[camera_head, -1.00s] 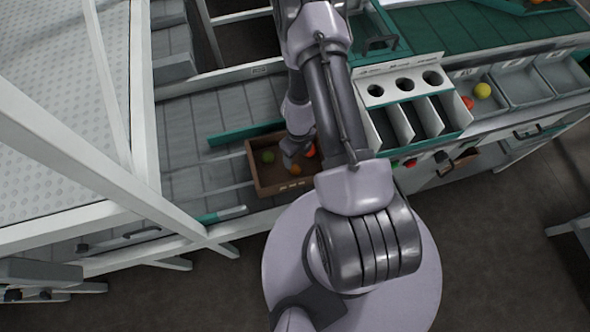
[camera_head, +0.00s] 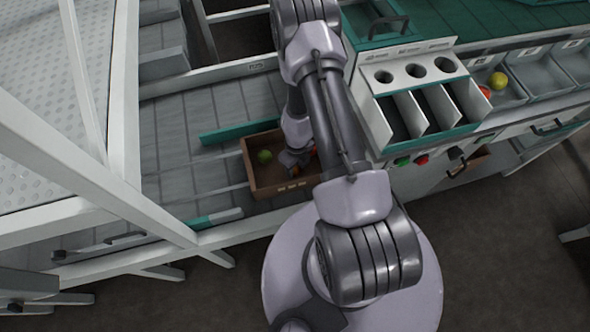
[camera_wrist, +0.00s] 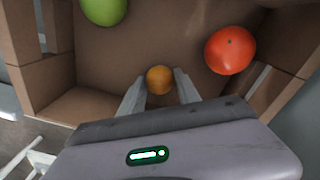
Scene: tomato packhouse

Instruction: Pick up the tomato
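In the wrist view, a small orange tomato (camera_wrist: 160,79) lies on the floor of a brown crate (camera_wrist: 92,103). A larger red tomato (camera_wrist: 230,50) is to its right and a green tomato (camera_wrist: 104,8) is at the upper left. My gripper (camera_wrist: 160,84) is open, with one finger on each side of the orange tomato. I cannot tell whether the fingers touch it. In the head view my gripper (camera_head: 294,160) reaches down into the crate (camera_head: 247,165), where the green tomato (camera_head: 265,156) shows at the left.
The crate walls stand close around my gripper. A white rack with holes and slots (camera_head: 418,70) is to the right. Grey bins (camera_head: 545,75) beyond it hold a yellow tomato (camera_head: 498,80) and a red one (camera_head: 484,92). A white frame post (camera_head: 125,100) stands at the left.

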